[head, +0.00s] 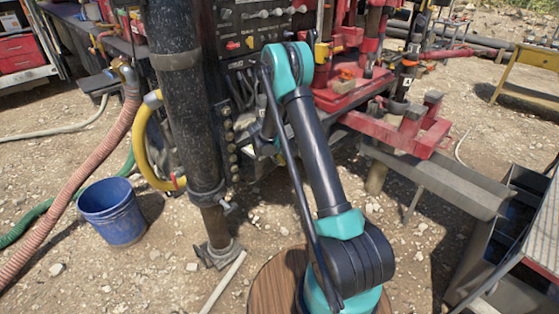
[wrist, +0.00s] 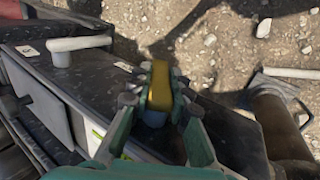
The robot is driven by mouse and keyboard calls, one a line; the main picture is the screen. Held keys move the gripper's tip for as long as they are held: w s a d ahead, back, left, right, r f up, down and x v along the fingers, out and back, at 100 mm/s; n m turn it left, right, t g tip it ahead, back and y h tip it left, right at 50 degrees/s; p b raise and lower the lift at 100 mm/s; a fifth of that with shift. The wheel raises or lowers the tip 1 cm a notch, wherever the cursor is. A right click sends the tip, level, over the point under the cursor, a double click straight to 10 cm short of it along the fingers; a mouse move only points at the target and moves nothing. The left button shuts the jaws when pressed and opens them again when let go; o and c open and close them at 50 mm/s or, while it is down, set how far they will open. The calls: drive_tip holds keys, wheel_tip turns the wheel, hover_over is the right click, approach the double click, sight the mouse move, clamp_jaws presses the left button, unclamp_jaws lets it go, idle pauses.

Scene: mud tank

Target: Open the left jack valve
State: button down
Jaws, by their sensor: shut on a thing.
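In the wrist view my gripper (wrist: 160,80) has its teal and dark fingers closed on either side of a yellow handle (wrist: 159,92), over the edge of a dark machine panel (wrist: 105,85). I cannot tell from its look whether this handle is the left jack valve's. Its lower end is hidden between the fingers. A grey lever (wrist: 80,44) stands apart on the same panel, to the left of the gripper.
A thick dark jack column (head: 180,100) stands left of the panel. A yellow hose loop (head: 143,150) and a blue bucket (head: 112,212) are beyond it. Red machine parts (head: 400,130) and a grey beam (head: 435,182) lie to the right.

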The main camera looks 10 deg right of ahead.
idle(0.4)
drive_tip(key=c, duration=1.4)
unclamp_jaws()
drive_tip(key=v, duration=1.2)
